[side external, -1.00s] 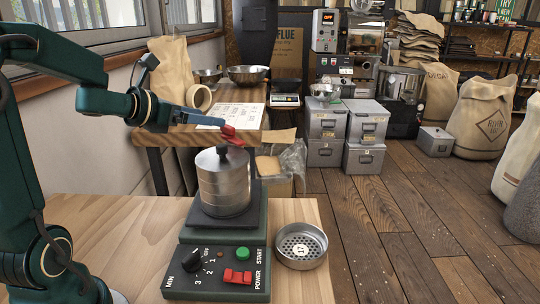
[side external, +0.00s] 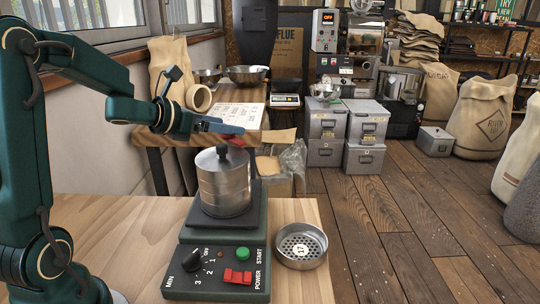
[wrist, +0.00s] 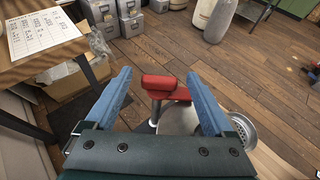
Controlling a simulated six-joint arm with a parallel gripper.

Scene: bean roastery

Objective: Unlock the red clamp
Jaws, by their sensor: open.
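The red clamp (wrist: 158,82) shows in the wrist view on top of a thin metal post (wrist: 155,112); a red part reaches right over the round metal lid. In the side view my gripper (side external: 226,127) is just above the stack of round metal sieves (side external: 223,188), which stands upright on the green shaker base (side external: 217,260).
A loose sieve marked 17 (side external: 301,246) lies right of the base. A knob and red and green buttons are on the base's front. A wooden side table (side external: 170,142) with a paper sheet stands behind. The bench (side external: 110,230) left of the base is bare.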

